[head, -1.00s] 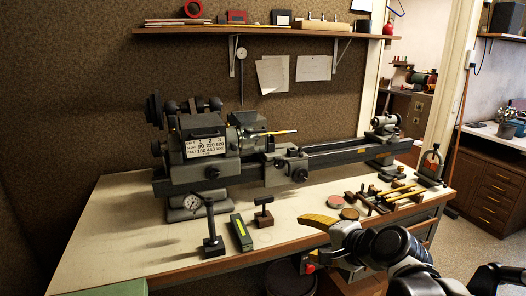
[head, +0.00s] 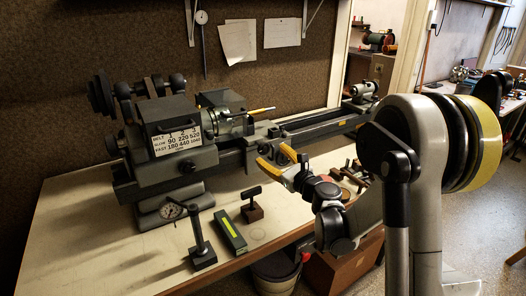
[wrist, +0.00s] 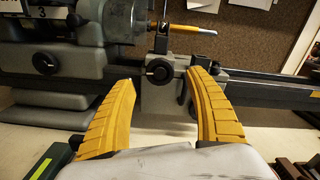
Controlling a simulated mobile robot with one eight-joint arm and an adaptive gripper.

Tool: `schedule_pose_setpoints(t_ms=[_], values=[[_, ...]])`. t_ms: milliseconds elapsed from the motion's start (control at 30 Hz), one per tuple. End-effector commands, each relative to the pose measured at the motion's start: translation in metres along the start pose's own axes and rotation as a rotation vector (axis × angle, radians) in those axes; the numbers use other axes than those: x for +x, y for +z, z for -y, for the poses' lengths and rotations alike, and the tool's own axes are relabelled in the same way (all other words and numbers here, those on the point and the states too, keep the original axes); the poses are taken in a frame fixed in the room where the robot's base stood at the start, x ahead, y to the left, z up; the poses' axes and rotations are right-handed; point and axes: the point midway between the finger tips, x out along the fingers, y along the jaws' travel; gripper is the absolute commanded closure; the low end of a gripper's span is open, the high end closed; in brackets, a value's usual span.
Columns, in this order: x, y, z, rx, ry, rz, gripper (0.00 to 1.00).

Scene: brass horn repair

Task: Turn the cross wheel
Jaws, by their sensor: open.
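The lathe (head: 185,130) stands on the bench, with its carriage right of the headstock. A dark round knob with a paler centre, which looks like the cross wheel (wrist: 159,71), sits on the carriage front in the wrist view. My gripper (head: 274,160) is at the carriage front in the head view, its yellow fingers partly covering that area. In the wrist view my gripper (wrist: 161,82) is open and empty, with the wheel between its fingertips in the picture. I cannot tell how much gap is left, and I see no contact.
The lathe bed (head: 318,128) runs right. A bin (head: 275,274) stands below the bench edge.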

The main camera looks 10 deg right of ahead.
Motion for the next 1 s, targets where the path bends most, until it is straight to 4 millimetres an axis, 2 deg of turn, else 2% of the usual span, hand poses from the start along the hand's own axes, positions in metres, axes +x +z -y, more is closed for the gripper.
schedule_pose_setpoints(t_ms=[100,300,667,833,1000], values=[[0.023,-0.002,-0.001,-0.001,0.001,0.000,0.36],[0.046,-0.001,0.000,-0.002,0.000,0.000,0.36],[0.051,0.000,0.000,-0.002,0.000,-0.001,0.38],[0.051,0.000,0.000,-0.002,0.000,-0.001,0.90],[0.051,0.000,0.000,-0.005,0.000,-0.001,0.90]])
